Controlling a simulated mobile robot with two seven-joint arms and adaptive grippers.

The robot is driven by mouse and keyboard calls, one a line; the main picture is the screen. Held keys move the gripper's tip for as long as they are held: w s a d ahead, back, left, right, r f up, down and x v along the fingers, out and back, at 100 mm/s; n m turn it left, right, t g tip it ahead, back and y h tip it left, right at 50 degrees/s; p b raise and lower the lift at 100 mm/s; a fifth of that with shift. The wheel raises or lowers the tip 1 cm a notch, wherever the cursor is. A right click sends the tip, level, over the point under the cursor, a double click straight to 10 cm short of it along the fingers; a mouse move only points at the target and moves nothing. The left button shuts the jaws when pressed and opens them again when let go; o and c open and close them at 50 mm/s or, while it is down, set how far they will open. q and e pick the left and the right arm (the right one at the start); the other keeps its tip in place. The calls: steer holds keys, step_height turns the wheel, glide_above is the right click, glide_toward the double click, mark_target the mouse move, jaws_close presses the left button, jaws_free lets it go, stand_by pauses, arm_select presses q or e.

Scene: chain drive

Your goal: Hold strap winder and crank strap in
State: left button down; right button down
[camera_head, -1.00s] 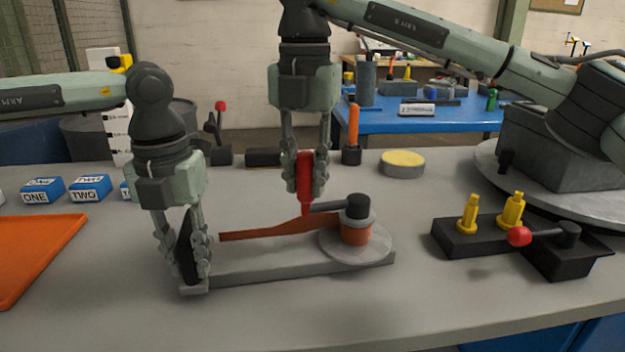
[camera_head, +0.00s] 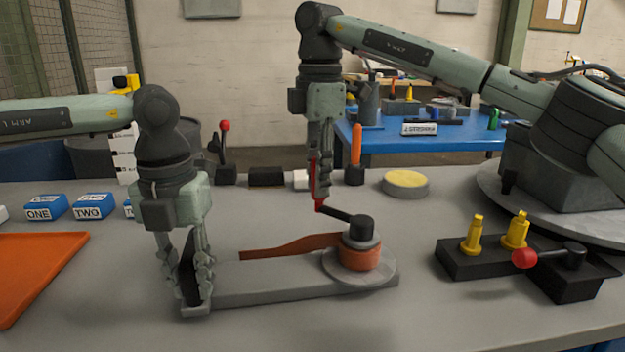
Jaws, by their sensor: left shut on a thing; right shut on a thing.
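The strap winder has a grey base bar (camera_head: 290,282), a round disc with an orange spool (camera_head: 361,257) at its right end, and a black crank arm (camera_head: 338,213) on top. The orange strap (camera_head: 290,247) runs left from the spool above the base. My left gripper (camera_head: 190,292) is shut on the black upright handle (camera_head: 188,276) at the base's left end. My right gripper (camera_head: 320,190) is shut on the red crank knob (camera_head: 318,204), mostly hidden by the fingers. The crank arm points to the back left from its hub.
A black block with yellow pegs and a red-knobbed lever (camera_head: 524,258) stands at right. An orange tray (camera_head: 35,265) and blue labelled blocks (camera_head: 92,206) lie at left. A yellow-topped round tin (camera_head: 405,183) is behind the winder. The front of the table is clear.

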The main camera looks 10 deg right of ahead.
steer(key=shift+w+d+r+m, duration=0.1)
steer(key=shift+w+d+m, duration=0.3)
steer(key=shift+d, duration=0.05)
steer(key=shift+w+d, duration=0.2)
steer(key=shift+d, duration=0.1)
steer(key=c, duration=1.3)
jaws_free()
step_height(320, 180, up, 12)
